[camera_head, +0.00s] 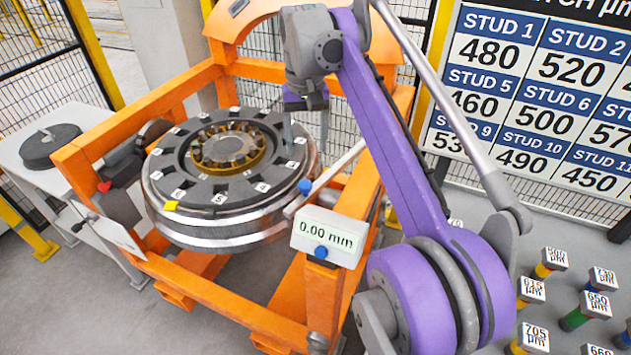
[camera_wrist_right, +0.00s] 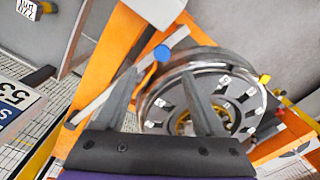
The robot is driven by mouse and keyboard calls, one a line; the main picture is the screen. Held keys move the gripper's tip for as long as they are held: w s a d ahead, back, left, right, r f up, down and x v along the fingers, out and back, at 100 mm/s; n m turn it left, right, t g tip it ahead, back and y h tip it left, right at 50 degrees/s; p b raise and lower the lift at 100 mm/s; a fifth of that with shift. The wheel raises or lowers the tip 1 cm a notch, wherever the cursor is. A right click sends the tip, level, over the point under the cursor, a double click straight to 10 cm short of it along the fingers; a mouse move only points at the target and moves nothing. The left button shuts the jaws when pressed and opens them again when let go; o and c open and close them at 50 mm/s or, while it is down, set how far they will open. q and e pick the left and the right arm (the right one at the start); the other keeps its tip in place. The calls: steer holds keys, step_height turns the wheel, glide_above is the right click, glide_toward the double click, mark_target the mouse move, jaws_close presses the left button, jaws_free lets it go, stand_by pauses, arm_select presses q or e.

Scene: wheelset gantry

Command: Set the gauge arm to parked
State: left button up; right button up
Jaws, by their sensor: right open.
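The gauge arm (camera_head: 335,172) is a pale grey bar slanting beside the right edge of the wheel (camera_head: 228,222), with a blue knob (camera_head: 305,186) on it near the rim. In the right wrist view the bar (camera_wrist_right: 98,105) and the blue knob (camera_wrist_right: 161,53) show past the fingertips. A white readout box (camera_head: 328,236) in front shows 0.00 mm. My right gripper (camera_head: 303,122) is open and empty above the right part of the wheel, behind the knob in the head view. It also shows in the right wrist view (camera_wrist_right: 163,88), its fingers apart. My left gripper is out of view.
An orange gantry frame (camera_head: 110,142) surrounds the wheel. A yellow marker (camera_head: 171,206) sits on the wheel's near-left rim. A white side table (camera_head: 60,178) with a dark disc stands left. Several labelled colour-banded studs (camera_head: 575,318) stand lower right, below a stud chart (camera_head: 540,95).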

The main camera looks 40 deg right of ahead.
mark_target(305, 184)
steer(key=f, duration=0.7)
steer(key=f+b, duration=0.1)
steer(key=f, duration=0.3)
steer(key=shift+w+a, duration=0.15)
steer(key=shift+w, duration=0.15)
steer(key=shift+r, duration=0.1)
jaws_close()
stand_by(0.9)
